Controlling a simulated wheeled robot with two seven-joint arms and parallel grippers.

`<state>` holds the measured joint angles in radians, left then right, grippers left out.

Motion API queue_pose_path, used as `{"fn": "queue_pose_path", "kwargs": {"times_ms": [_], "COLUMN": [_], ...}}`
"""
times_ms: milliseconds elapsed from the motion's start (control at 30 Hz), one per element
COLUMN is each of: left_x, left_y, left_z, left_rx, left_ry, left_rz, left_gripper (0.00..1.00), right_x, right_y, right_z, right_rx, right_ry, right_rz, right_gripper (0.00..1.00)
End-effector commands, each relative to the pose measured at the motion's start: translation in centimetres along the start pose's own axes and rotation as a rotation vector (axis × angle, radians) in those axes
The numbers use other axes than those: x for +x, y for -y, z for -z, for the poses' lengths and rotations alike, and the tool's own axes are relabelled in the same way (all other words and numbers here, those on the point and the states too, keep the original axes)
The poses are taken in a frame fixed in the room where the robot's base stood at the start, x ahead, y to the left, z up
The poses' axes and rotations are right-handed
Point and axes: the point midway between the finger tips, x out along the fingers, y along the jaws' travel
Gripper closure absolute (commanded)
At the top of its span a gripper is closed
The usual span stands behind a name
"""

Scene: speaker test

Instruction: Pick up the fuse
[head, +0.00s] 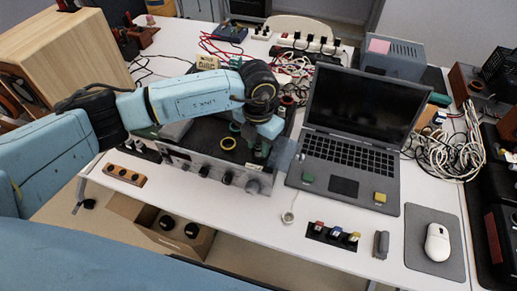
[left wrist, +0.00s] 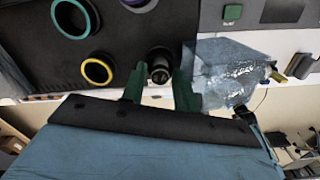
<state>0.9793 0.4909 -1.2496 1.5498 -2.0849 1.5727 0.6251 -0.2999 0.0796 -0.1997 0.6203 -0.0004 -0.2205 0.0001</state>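I cannot pick out the fuse with certainty in either view. My left gripper (head: 264,150) is over the right front part of the grey amplifier (head: 208,165). In the left wrist view the two green fingers of my left gripper (left wrist: 158,90) are apart. A dark round piece with a pale end (left wrist: 160,68) shows between or just beyond the fingertips. I cannot tell whether it is touched or what it is. A yellow ring (left wrist: 97,70) and a teal ring (left wrist: 75,18) lie on the dark top beside it. My right gripper is out of view.
A crumpled clear bluish bag (left wrist: 228,72) is right beside the fingers. An open laptop (head: 350,150) stands to the right. A wooden speaker box (head: 70,55) is at the left.

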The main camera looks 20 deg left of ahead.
Motion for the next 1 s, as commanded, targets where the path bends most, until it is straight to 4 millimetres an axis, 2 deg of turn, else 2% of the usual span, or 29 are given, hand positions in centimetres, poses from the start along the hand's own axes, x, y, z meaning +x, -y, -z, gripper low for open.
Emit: {"fn": "queue_pose_path", "kwargs": {"times_ms": [167,400,667,767,1000], "left_x": [0.0,0.0,-0.2,-1.2,-5.9], "left_y": [0.0,0.0,0.0,0.0,0.0], "left_z": [0.0,0.0,0.0,-0.1,-0.1], "left_rx": [0.000,0.000,0.000,0.000,0.000], "left_ry": [0.000,0.000,0.001,0.003,0.005], "left_rz": [0.000,0.000,0.000,-0.001,-0.001], "left_gripper": [0.70,1.00,1.00,1.00,1.00], "right_x": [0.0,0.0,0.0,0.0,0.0], "right_y": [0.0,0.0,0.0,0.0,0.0], "right_z": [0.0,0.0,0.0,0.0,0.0], "right_rx": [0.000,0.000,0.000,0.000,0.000], "right_ry": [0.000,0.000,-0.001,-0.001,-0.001], "right_rz": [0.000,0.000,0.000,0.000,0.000], "right_gripper": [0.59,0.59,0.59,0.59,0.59]}}
